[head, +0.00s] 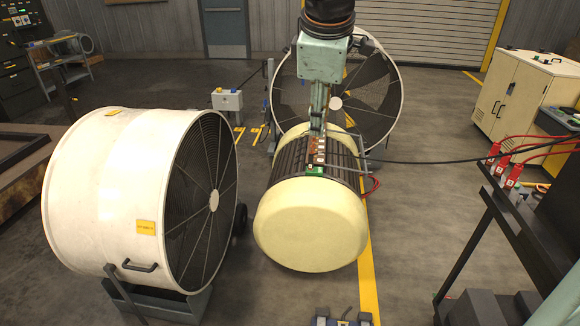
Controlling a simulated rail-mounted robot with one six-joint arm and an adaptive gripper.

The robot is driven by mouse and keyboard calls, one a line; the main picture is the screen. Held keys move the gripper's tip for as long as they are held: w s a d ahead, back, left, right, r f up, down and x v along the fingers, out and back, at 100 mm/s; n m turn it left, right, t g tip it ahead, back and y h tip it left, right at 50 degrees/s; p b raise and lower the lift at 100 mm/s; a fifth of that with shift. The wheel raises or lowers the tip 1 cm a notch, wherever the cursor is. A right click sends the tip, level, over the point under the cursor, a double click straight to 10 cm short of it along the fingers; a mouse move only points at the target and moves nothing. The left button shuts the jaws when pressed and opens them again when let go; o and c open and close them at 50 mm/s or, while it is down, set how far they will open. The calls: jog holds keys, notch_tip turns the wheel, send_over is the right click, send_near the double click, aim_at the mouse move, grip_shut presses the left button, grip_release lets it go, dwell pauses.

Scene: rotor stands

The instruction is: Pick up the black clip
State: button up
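My gripper (318,126) points down over the top of the cream-ended rotor (311,226), near the middle of the picture. Its fingers are narrow and seen nearly edge-on, so I cannot tell whether they are open or shut. Just below the fingertips, a row of small orange, white and green pieces (316,158) lies along the dark slotted part of the rotor. I cannot make out the black clip for certain; it may be among these pieces or hidden by the fingers. Contact between fingers and pieces cannot be told.
A large white drum fan (105,190) stands close on the left, and another round fan (380,95) stands behind the rotor. A black cable (425,162) runs right from the rotor. A cream cabinet (518,100) and a dark stand with red plugs (513,175) are at right.

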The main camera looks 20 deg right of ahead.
jog(key=w+d+f+n+p, duration=0.1)
jog(key=w+d+f+n, duration=0.25)
jog(key=w, duration=0.45)
jog(key=w+d+f+n+p, duration=0.1)
jog(key=w+d+f+n, duration=0.25)
jog(key=w, duration=0.45)
jog(key=w+d+f+n, duration=0.2)
jog(key=w+f, duration=0.2)
jog(key=w, duration=0.4)
jog(key=n+p, duration=0.3)
jog(key=n, duration=0.7)
send_near(310, 156)
jog(key=shift+s+a+r+t+h, duration=0.15)
jog(key=shift+s+a+r, duration=0.05)
jog(key=shift+s+r, duration=0.25)
jog(key=shift+s+a+r+t+h, duration=0.2)
jog(key=shift+s+r, duration=0.15)
jog(key=shift+r, duration=0.25)
jog(key=shift+f, duration=0.1)
jog(key=shift+b+x, duration=1)
jog(key=shift+x, duration=3.2)
